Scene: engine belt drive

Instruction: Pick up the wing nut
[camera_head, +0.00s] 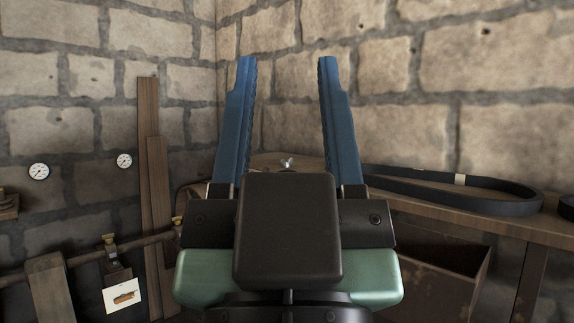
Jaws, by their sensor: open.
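The wing nut (286,162) is a small, pale metal piece with two wings. It shows in the head camera view just above the dark top of my gripper's body, between the two fingers and farther back, at the wooden bench. My gripper (286,62) has two long blue fingers that stand wide apart and point away from me. It is open, with nothing between the fingertips. My gripper's body hides what lies directly below the wing nut, so I cannot tell exactly what it rests on.
A black belt (450,190) lies on the wooden bench (480,222) at right. A dark open box (440,262) stands below it. At left are wooden planks (155,200), a pipe with valves (110,248), a hanging tag (124,296) and gauges (39,171) on the stone wall.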

